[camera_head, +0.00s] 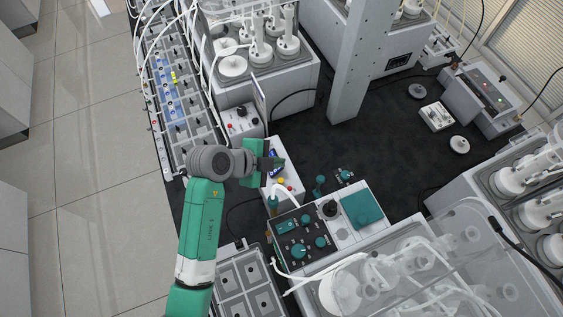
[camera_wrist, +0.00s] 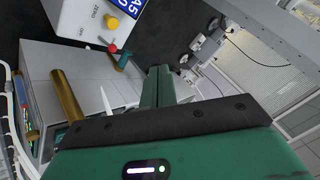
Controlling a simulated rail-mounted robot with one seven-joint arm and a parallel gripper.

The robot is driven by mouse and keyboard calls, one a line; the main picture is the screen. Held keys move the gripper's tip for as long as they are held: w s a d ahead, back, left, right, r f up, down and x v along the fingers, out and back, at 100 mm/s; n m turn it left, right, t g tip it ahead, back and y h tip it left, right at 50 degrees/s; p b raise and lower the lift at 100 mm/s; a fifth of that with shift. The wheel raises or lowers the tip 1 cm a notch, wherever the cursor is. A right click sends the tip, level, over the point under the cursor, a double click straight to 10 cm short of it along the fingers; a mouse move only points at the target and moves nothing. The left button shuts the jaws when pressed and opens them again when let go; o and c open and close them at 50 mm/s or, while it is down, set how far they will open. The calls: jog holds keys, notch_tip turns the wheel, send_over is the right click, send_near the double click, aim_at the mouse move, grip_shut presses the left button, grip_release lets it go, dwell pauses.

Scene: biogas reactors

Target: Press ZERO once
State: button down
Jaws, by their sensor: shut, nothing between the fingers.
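A small white box with a blue display (camera_head: 276,158) stands on the dark bench in the head view. It has a yellow button (camera_head: 281,181) and a red button (camera_head: 290,188). In the wrist view the box (camera_wrist: 84,22) is at the top left, cut off by the edge. Small lettering that seems to read ZERO is beside the yellow button (camera_wrist: 112,23); the red button (camera_wrist: 113,48) is lower down. My gripper (camera_head: 280,163) is shut and empty, over the display end of the box in the head view. Its closed green fingers (camera_wrist: 160,74) appear apart from both buttons.
A teal-and-black control panel (camera_head: 300,238) with knobs stands in front of the box. A grey box with a black knob (camera_head: 240,118) is behind it to the left. A grey post (camera_head: 362,60) rises behind.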

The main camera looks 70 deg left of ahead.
jog(key=b, duration=0.6)
send_near(283, 179)
jog(key=w+f, duration=0.1)
jog(key=w, duration=0.2)
jog(key=w+a+f, duration=0.1)
jog(key=w, duration=0.1)
jog(key=shift+f, duration=0.35)
dwell(0.9)
jog(key=shift+f+b, duration=0.4)
jog(key=shift+b, duration=0.1)
jog(key=shift+f+b, duration=0.7)
jog(key=shift+f, duration=0.15)
dwell(0.6)
jog(key=shift+r, duration=0.1)
jog(key=shift+r+p, duration=1)
jog(key=shift+r, duration=0.2)
notch_tip(283, 179, up, 5)
jog(key=p, duration=0.3)
jog(key=shift+p, duration=0.4)
